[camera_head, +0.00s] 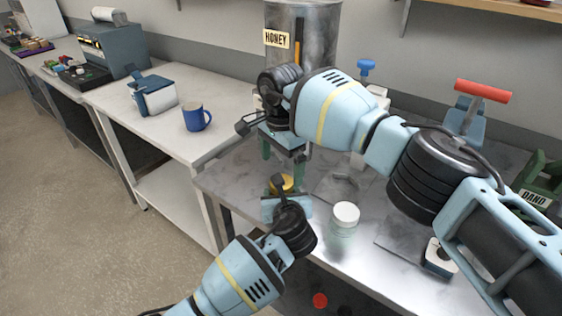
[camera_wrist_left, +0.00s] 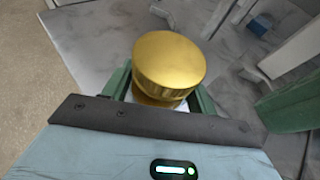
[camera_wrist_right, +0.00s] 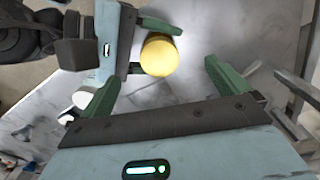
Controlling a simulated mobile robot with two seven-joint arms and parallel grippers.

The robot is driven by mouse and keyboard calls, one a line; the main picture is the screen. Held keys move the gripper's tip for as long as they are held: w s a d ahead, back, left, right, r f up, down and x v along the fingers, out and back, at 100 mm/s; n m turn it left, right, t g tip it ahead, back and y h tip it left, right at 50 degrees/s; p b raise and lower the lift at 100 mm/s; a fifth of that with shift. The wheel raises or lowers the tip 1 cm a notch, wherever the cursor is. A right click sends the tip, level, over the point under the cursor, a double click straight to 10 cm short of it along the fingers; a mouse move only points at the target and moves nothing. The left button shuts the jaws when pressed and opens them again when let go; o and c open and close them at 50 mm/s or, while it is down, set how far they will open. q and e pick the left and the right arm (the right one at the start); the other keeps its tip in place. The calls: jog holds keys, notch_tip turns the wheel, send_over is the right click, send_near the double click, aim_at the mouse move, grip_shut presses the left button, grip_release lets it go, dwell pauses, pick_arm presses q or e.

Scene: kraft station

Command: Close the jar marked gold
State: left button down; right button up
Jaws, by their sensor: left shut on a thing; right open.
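The jar with a gold lid (camera_head: 283,182) stands at the near left edge of the metal table. The lid also shows in the left wrist view (camera_wrist_left: 168,60), resting on top, with a second gold band under it and a little white below. I cannot tell whether it is screwed down. My left gripper (camera_head: 285,198) is shut on the jar below the lid, its green fingers on both sides. My right gripper (camera_head: 285,152) is open above the jar, fingers pointing down. In the right wrist view the gold lid (camera_wrist_right: 158,55) lies beyond and between its spread fingers (camera_wrist_right: 165,85).
A white-lidded glass jar (camera_head: 345,214) stands right of my left gripper. A honey tank (camera_head: 318,35) stands behind my right gripper. A white side table holds a blue mug (camera_head: 196,117). A red-handled device (camera_head: 480,95) and a green holder (camera_head: 540,185) are at right.

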pick_arm(q)
jog(key=shift+d, duration=0.1)
jog(key=shift+r, duration=0.1)
pick_arm(e)
notch_tip(320, 180, up, 12)
dwell(0.4)
pick_arm(q)
jog(key=shift+c, duration=1.9)
grip_release()
jog(key=shift+v, duration=3.9)
